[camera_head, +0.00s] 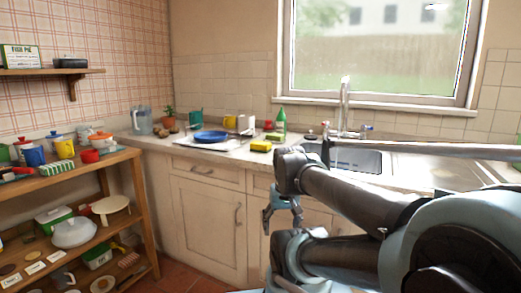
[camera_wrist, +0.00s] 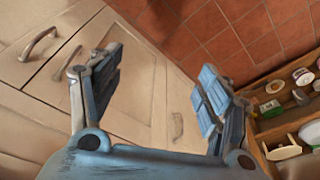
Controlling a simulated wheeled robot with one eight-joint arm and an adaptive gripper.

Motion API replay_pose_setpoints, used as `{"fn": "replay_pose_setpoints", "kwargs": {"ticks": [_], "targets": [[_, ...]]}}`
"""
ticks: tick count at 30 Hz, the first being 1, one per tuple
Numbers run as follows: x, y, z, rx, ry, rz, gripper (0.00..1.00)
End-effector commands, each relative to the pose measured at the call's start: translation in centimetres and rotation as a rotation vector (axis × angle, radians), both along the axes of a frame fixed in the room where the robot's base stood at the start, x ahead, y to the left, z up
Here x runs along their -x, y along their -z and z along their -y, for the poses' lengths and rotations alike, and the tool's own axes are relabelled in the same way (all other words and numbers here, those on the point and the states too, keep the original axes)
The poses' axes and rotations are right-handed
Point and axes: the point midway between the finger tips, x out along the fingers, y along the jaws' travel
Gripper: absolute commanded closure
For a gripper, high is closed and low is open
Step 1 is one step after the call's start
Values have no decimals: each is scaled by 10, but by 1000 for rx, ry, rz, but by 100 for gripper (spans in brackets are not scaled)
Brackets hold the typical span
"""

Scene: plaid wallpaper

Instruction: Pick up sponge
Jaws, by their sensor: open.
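A yellow sponge (camera_head: 262,145) lies on the counter near its front edge, left of the sink, in the head view. It has a darker strip along its lower side. My gripper (camera_head: 283,214) hangs in front of the cabinet fronts, below the counter top and below the sponge, apart from it. In the wrist view my gripper (camera_wrist: 155,85) is open, with two blue fingers spread wide and nothing between them. The wrist view shows cabinet doors, floor and shelf, and no sponge.
The counter (camera_head: 225,157) holds a blue plate (camera_head: 210,136), a green bottle (camera_head: 280,120), a plant and cups. The sink (camera_head: 355,158) and faucet (camera_head: 345,105) are right of the sponge. A loaded wooden shelf (camera_head: 148,190) stands left. Cabinet handles (camera_wrist: 42,44) project near my gripper.

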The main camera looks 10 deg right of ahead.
Motion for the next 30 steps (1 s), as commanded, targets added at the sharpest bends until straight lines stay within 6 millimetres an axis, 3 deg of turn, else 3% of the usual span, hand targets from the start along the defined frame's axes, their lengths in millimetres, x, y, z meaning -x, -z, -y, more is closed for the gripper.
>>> {"fn": "replay_pose_setpoints", "kwargs": {"ticks": [5,15,24,30], "targets": [[-42,-56,-5,-84,241,-11,27],[-147,-165,-1,-280,822,-64,27],[-247,-242,14,-439,1332,-145,27],[-314,-283,31,-536,1663,-216,27]]}}
